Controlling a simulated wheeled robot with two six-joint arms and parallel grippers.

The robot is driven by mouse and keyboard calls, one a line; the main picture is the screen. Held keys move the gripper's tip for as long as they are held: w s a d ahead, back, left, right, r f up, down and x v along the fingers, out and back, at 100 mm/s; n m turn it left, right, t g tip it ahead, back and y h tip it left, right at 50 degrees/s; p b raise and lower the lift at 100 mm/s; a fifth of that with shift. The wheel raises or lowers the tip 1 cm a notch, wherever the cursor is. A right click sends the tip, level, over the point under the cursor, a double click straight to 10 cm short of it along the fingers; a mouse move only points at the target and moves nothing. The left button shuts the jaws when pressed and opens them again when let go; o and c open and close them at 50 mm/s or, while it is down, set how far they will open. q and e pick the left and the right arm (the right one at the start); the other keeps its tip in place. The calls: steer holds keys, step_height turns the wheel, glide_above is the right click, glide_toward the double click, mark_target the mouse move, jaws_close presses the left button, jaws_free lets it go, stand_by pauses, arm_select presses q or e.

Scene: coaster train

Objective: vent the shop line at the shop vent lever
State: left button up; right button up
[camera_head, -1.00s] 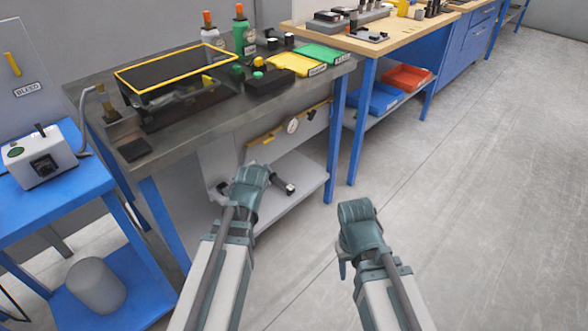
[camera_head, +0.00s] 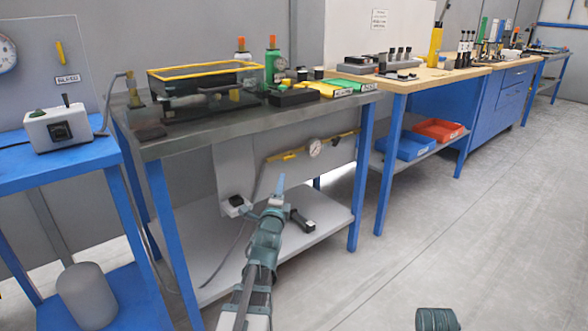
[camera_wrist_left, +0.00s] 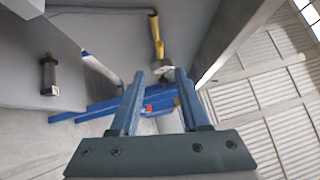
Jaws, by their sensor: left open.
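A yellow fitting line with a handle-like bar (camera_head: 284,157) and a round white gauge (camera_head: 315,147) runs across the grey panel under the dark bench. No label there is readable, so I cannot tell which part is the shop vent lever. My left gripper (camera_head: 279,186) is below this line, pointing up toward it, and looks apart from it. In the left wrist view its two fingers (camera_wrist_left: 160,98) are open with nothing gripped. The yellow line (camera_wrist_left: 156,35) shows beyond them, its end near the gap. Only a teal piece of my right arm shows at the bottom edge; its gripper is not visible.
A black tool (camera_head: 302,221) lies on the lower shelf (camera_head: 322,212), near a small box (camera_head: 236,205) with a cable. The bench's blue legs (camera_head: 361,180) flank the space. Another yellow handle (camera_head: 60,52) is on the left panel. Open floor lies right.

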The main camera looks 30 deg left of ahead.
arm_select(q)
steer(key=shift+w, duration=0.1)
steer(key=p+x, duration=0.2)
steer(key=x, duration=1.1)
steer(key=shift+w, duration=0.35)
steer(key=shift+a, duration=0.15)
jaws_close()
